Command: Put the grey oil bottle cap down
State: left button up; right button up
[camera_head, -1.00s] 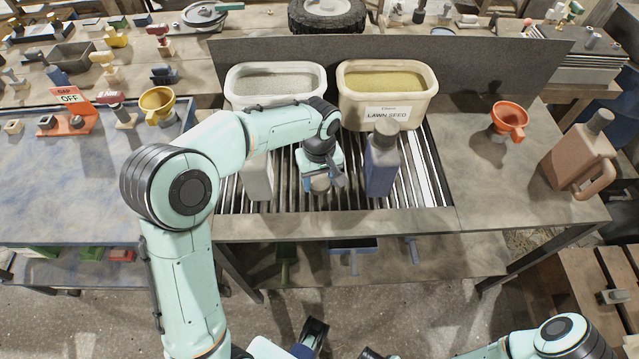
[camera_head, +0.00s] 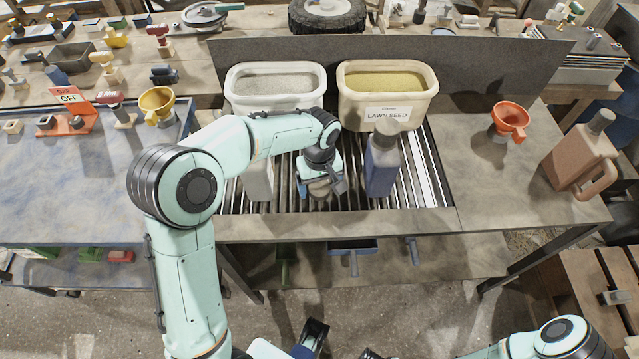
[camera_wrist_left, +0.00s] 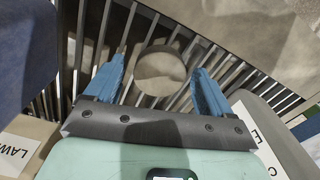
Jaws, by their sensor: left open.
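The grey oil bottle cap (camera_wrist_left: 160,70) is a round, grey-beige disc over the dark slatted grate (camera_head: 425,175). In the left wrist view it lies between my left gripper's (camera_wrist_left: 157,82) two blue fingers, with a gap to each, so the gripper is open around it. In the head view the left gripper (camera_head: 320,186) is low over the grate, between a pale grey bottle (camera_head: 258,182) and a blue-grey bottle (camera_head: 381,168). The cap is partly hidden there. My right arm's links show at the bottom right; its gripper is not clearly seen.
Behind the grate stand a tub of grey grain (camera_head: 275,102) and a tub of lawn seed (camera_head: 387,112). An orange funnel (camera_head: 509,121) and a brown jug (camera_head: 580,157) stand to the right. A yellow funnel (camera_head: 158,105) stands on the left. The bench right of the grate has free room.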

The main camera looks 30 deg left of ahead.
aim_at(319, 188)
pick_arm(q)
notch_tip(319, 188, up, 12)
jog(key=p, duration=0.1)
jog(key=shift+r+p, duration=0.15)
jog(key=shift+p, duration=0.25)
pick_arm(e)
jog(key=shift+w+r, duration=0.25)
jog(key=shift+r, duration=0.7)
